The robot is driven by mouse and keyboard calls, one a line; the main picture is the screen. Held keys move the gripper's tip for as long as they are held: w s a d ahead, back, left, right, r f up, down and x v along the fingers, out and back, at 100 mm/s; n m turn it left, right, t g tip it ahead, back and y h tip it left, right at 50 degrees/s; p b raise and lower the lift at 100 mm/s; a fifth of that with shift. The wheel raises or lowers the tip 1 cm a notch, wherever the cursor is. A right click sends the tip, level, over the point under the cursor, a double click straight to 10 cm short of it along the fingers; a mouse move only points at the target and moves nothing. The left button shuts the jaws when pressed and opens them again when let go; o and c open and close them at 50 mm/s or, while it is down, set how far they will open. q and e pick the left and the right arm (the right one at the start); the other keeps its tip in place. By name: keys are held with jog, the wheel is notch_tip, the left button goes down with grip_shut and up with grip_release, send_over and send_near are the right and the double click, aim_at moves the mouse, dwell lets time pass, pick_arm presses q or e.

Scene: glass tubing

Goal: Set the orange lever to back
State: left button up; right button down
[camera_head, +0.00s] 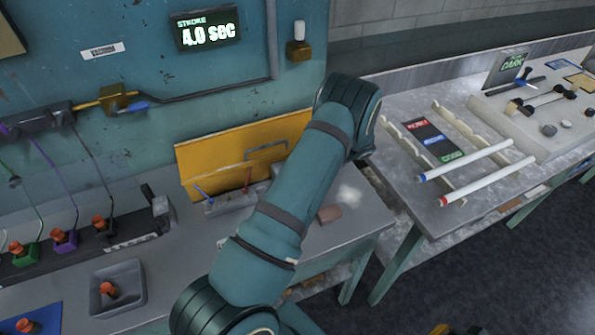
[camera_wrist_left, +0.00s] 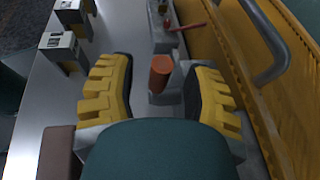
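The orange lever (camera_wrist_left: 160,72) shows in the left wrist view as a short orange cylinder on a grey base. My left gripper (camera_wrist_left: 158,84) is open, with its two yellow, dark-padded fingers on either side of the lever. A gap shows on both sides, and I see no contact. In the head view a teal arm of mine covers this spot, hiding the orange lever and the left gripper. My right gripper is not clearly in view.
A yellow panel (camera_head: 225,150) with a handle stands behind the levers, close to one finger in the wrist view. Orange-knobbed plugs (camera_head: 64,238) and a grey tray (camera_head: 118,286) are at left. Another table (camera_head: 475,200) is at right.

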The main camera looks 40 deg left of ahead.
pick_arm(q)
jog(key=shift+w+r, duration=0.1)
jog(key=v, duration=1.2)
dwell(0.4)
